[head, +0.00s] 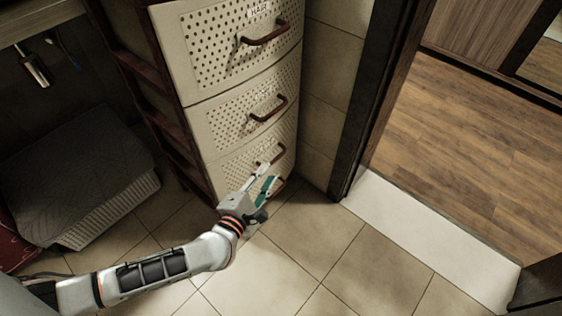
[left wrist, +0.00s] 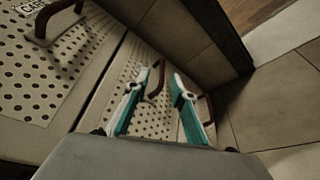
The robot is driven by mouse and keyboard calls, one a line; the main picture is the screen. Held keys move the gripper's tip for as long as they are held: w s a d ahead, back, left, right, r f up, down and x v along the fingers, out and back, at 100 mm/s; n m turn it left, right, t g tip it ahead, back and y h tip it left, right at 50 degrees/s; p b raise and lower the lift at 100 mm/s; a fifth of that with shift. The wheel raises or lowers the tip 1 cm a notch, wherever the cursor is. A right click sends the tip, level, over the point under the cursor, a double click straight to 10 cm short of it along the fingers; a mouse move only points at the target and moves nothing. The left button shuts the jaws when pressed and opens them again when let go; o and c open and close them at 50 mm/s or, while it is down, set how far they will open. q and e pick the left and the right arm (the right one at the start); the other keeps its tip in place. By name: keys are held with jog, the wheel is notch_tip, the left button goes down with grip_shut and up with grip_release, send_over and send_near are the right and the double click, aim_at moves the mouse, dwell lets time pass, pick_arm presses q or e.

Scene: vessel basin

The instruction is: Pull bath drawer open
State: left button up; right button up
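The drawer unit has cream perforated fronts and dark red-brown bar handles; the upper drawer (head: 205,50), middle drawer (head: 225,115) and a lower drawer (head: 222,172) look shut. My left gripper (head: 267,177) is at the lower drawer's front, near its handle (head: 271,155). In the left wrist view the left gripper (left wrist: 160,82) is open, with two teal-and-white fingers apart. A curved handle (left wrist: 158,78) shows between the fingertips; I cannot tell whether they touch it. Another handle (left wrist: 208,108) shows by the right finger. My right gripper is not in view.
A grey-topped white basket (head: 110,205) stands at the left. A dark door frame (head: 372,95) and white threshold (head: 425,235) are at the right, with wood floor (head: 480,130) beyond. The tiled floor (head: 330,245) before the drawers is clear apart from my arm.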

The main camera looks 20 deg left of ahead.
aim_at(274, 160)
pick_arm(q)
jog(key=shift+n+g+y, duration=0.3)
jog(key=shift+n+y, duration=0.1)
jog(key=shift+n, duration=0.2)
jog(key=b+x, duration=0.1)
jog(key=x, duration=0.1)
jog(key=f+x, duration=0.1)
jog(key=x, duration=0.2)
jog(key=a+b+x, duration=0.1)
jog(key=x, duration=0.2)
jog(key=shift+s+f+b, duration=0.15)
jog(key=shift+f+b, duration=0.15)
jog(key=shift+f, duration=0.05)
jog(key=shift+w, duration=0.45)
jog(key=shift+r, duration=0.1)
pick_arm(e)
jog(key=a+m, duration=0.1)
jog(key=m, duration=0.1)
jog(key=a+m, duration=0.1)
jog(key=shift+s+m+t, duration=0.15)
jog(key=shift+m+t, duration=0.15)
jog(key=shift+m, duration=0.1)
pick_arm(q)
grip_shut()
